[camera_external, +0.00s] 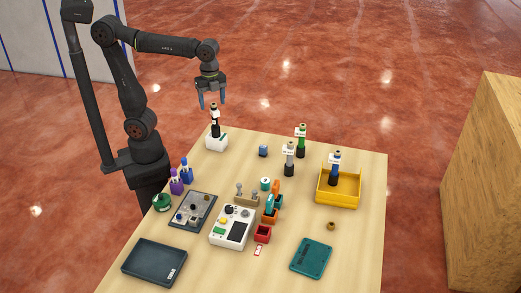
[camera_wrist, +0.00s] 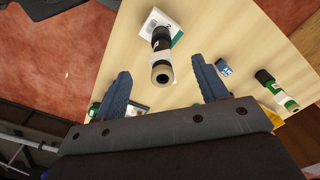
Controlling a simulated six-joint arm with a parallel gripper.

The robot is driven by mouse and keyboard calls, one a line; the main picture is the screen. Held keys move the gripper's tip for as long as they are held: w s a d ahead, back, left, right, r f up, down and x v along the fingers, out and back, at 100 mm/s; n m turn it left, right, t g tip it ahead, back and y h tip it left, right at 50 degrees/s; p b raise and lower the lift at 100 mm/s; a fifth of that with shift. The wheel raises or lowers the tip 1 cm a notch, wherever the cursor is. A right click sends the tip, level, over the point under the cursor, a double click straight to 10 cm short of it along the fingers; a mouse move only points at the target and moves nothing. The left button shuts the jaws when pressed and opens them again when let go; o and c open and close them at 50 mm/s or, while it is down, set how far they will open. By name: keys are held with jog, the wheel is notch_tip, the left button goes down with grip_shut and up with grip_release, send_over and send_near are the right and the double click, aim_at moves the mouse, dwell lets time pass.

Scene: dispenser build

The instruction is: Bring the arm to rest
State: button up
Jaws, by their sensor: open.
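My gripper (camera_external: 211,104) hangs from my raised arm at the far left corner of the table (camera_external: 347,262). Its blue fingers point down and stand apart, with nothing between them. In the wrist view my gripper (camera_wrist: 158,88) shows both fingers spread wide. Below and just right of it, a black bottle (camera_external: 214,124) stands upright on a white block (camera_external: 217,143). In the wrist view the bottle (camera_wrist: 161,58) shows beyond the fingers and apart from them.
A green-banded bottle (camera_external: 302,138) and a grey bottle (camera_external: 289,160) stand on the table. A blue bottle (camera_external: 335,168) stands in a yellow bin (camera_external: 338,190). A small blue cube (camera_external: 263,151) lies nearby. A white device (camera_external: 233,228) and a dark tray (camera_external: 154,262) are nearer the front.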

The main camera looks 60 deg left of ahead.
jog(key=s+d+r, duration=0.5)
jog(key=s+r, duration=0.3)
jog(key=s, duration=0.3)
jog(key=d+f, duration=0.3)
jog(key=d, duration=0.4)
jog(key=d+f, duration=0.4)
jog(key=d, duration=0.2)
jog(key=w+a+f, duration=0.1)
jog(key=w+f, duration=0.6)
jog(key=w, duration=0.4)
jog(key=shift+f, duration=0.35)
